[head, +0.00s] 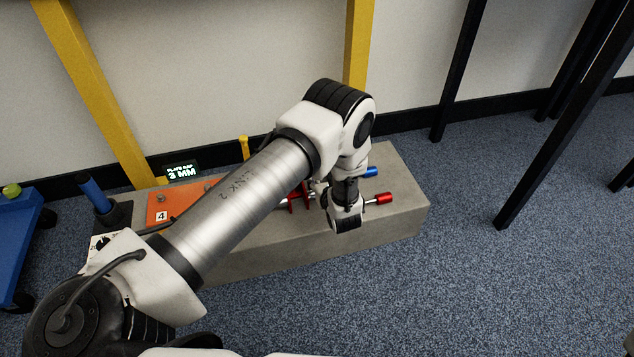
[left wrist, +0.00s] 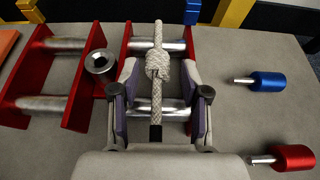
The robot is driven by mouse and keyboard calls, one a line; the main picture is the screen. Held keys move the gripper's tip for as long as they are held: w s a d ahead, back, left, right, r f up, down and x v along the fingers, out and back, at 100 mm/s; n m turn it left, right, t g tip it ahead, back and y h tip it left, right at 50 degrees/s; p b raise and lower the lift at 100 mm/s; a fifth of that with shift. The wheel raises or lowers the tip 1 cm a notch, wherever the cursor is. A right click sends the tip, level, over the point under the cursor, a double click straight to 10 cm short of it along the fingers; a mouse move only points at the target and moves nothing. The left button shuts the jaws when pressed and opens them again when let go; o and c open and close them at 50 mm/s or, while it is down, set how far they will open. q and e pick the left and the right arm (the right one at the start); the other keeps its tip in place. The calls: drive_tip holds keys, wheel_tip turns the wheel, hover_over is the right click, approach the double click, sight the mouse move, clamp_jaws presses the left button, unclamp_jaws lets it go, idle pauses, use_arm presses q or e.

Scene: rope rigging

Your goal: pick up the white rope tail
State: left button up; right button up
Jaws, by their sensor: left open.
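The white rope (left wrist: 158,32) comes in from the top of the left wrist view, with a thick knot (left wrist: 158,66) in it. Below the knot its tail (left wrist: 157,98) runs down between the fingers of my left gripper (left wrist: 158,88). The gripper is open, one finger on each side of the rope, and a gap shows between the tail and each finger. The lower end of the tail is near the palm. In the head view my left gripper (head: 345,215) is over the right part of the grey block, and my arm hides the rope there. My right gripper is not in view.
Red brackets with steel bars (left wrist: 55,105) stand on the grey block (head: 395,235). A blue-handled pin (left wrist: 268,82) and a red-handled pin (left wrist: 292,157) lie at right. An orange plate (head: 160,203) and a "3 MM" display (head: 182,172) are at left. Yellow posts (head: 95,85) stand behind.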

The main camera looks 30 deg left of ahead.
use_arm(q)
drive_tip(key=shift+w+a+f+b, duration=0.45)
drive_tip(key=shift+a+f+b, duration=0.05)
drive_tip(key=shift+a+f, duration=0.1)
drive_tip(key=shift+w+a+f+b, duration=0.4)
drive_tip(key=shift+a+f+b, duration=0.1)
drive_tip(key=shift+a, duration=0.1)
drive_tip(key=shift+w+a+r, duration=0.1)
drive_tip(key=shift+w+a, duration=0.1)
drive_tip(key=shift+r, duration=0.15)
clamp_jaws()
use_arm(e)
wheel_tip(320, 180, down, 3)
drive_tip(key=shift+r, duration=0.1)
use_arm(q)
drive_tip(key=shift+r, duration=0.1)
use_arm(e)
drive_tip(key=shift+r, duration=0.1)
